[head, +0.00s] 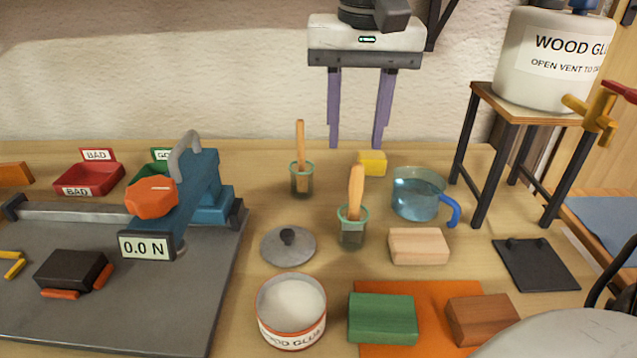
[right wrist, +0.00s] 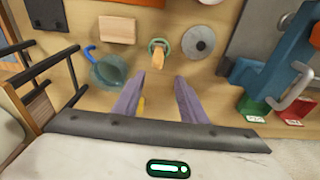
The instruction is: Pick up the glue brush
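Two wooden-handled brushes stand in small green-rimmed glass jars in the head view. The farther brush (head: 300,145) leans in the far jar (head: 302,182). The nearer brush (head: 355,188) stands in the near jar (head: 352,230); I cannot tell which one the task means. My right gripper (head: 356,145) is open and empty, its purple fingers pointing down above the back of the bench, behind both jars. In the right wrist view, one brush (right wrist: 158,58) in its jar shows beyond the open fingertips (right wrist: 158,78); the other is not clearly visible. My left gripper is not in view.
A yellow block (head: 372,163), a blue-handled jug (head: 417,194) and a pale wood block (head: 418,246) stand near the jars. A grey lid (head: 288,245) and glue tub (head: 292,310) are in front. A blue force gauge (head: 205,195) stands left, a glue-tank stand (head: 510,110) right.

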